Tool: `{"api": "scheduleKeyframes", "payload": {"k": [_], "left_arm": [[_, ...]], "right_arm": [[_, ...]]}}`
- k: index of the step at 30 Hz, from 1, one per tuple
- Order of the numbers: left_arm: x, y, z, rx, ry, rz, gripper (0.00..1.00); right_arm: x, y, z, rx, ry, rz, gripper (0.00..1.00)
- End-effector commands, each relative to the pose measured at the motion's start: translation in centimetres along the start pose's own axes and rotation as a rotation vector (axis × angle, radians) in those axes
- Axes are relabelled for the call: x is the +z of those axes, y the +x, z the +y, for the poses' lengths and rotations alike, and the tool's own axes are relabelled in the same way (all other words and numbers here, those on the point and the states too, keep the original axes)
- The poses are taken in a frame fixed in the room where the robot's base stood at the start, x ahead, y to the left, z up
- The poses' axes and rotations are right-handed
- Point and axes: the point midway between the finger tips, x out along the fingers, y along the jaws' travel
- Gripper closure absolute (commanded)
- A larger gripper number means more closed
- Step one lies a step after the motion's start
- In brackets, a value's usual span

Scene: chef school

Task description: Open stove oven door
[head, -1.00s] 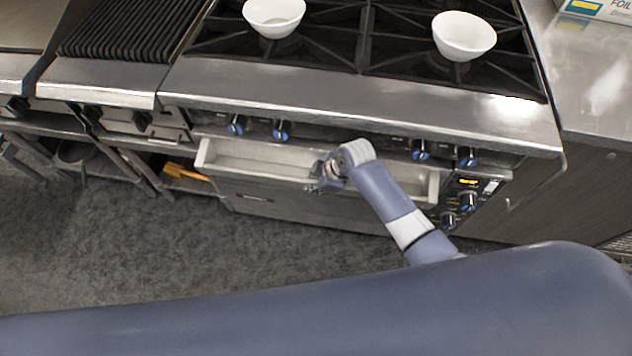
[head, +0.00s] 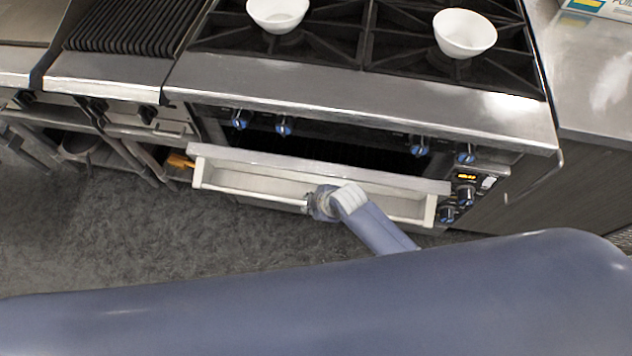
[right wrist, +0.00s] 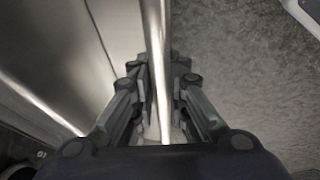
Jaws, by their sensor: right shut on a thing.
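The stove (head: 360,95) stands across the upper half of the head view. Its oven door (head: 262,183) is tilted partly open, with a dark gap above its top edge. The door handle (right wrist: 155,50) is a bright metal bar in the right wrist view, running between the fingers. My right gripper (right wrist: 163,95) is shut on this handle. In the head view my right gripper (head: 318,203) is at the middle of the door front, and its fingers are mostly hidden. My left gripper is not in view.
Two white bowls (head: 277,14) (head: 464,34) stand on the burner grates. Blue-marked knobs (head: 284,125) line the stove front. A counter (head: 598,85) with a box is at right. Grey floor (head: 110,240) in front of the stove is clear at left.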

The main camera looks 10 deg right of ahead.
Motion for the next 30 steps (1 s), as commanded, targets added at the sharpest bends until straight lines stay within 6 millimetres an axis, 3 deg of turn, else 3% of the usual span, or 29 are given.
{"api": "scheduleKeyframes", "payload": {"k": [1,6,13,21,30], "left_arm": [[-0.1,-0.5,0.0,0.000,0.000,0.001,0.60],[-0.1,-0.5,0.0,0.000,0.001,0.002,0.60],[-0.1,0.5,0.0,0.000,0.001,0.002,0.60],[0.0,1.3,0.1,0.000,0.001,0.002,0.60],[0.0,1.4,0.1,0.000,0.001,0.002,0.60]], "right_arm": [[0.1,0.1,-2.7,-0.029,0.013,-0.005,1.00],[0.5,1.2,-8.0,-0.031,0.019,-0.004,1.00],[1.2,3.1,-13.3,-0.027,0.022,-0.003,1.00],[1.7,4.4,-16.1,-0.018,0.024,-0.002,1.00],[1.8,4.6,-16.3,-0.010,0.024,-0.001,1.00]]}}
